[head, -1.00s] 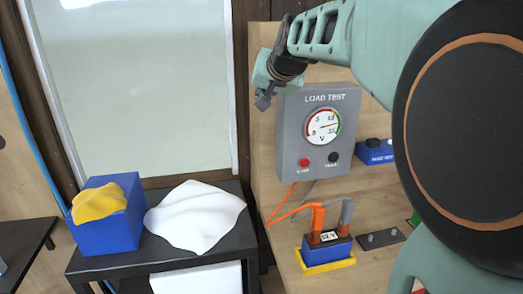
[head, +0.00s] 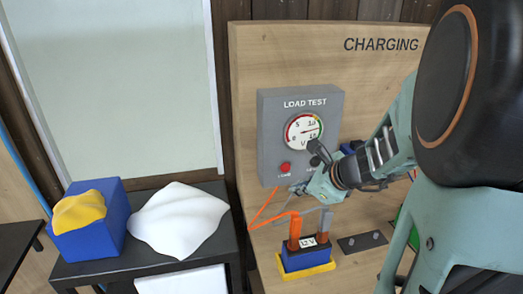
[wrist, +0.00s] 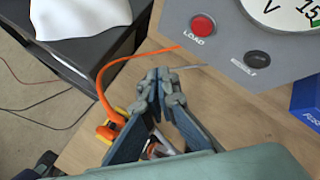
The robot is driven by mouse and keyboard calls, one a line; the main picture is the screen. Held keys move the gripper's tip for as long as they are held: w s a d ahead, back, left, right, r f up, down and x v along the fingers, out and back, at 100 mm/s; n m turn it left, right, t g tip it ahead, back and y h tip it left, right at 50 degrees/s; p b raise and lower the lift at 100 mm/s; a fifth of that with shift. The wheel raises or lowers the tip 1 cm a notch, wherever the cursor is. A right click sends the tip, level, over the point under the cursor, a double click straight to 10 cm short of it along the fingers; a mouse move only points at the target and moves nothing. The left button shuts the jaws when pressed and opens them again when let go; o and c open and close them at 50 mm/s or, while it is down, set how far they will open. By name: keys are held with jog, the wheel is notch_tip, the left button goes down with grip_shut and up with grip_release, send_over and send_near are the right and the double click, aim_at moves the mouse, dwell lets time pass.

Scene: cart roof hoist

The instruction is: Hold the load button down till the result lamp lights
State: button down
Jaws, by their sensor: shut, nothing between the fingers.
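The grey load tester (head: 267,140) stands on the wooden bench with a round dial on its front. Its red load button (head: 286,168) is uncovered in the head view and shows clearly in the wrist view (wrist: 202,25). The result lamp (wrist: 257,59) is dark, to the right of the button. My gripper (head: 304,188) is shut and empty, low in front of the tester's lower edge. In the wrist view its closed fingertips (wrist: 165,80) are below and left of the button, apart from it.
A 12 V battery (head: 304,260) with orange and grey clamps sits in a yellow tray (head: 307,270) below the tester. Cables run up to the tester. A black side table (head: 150,255) at left holds a blue box (head: 90,235) and white cloth (head: 180,220).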

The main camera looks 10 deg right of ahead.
aim_at(286, 168)
jog(key=m, duration=0.1)
jog(key=s+d+f+m, duration=0.1)
jog(key=shift+s+m, duration=0.1)
jog(key=shift+m, duration=0.2)
jog(key=w+p, duration=0.1)
jog(key=w, duration=0.7)
jog(key=shift+w+p, duration=0.35)
jog(key=shift+w, duration=0.05)
jog(key=shift+w, duration=0.15)
dwell(1.2)
jog(key=shift+w, duration=0.3)
jog(key=shift+w, duration=0.4)
dwell(4.2)
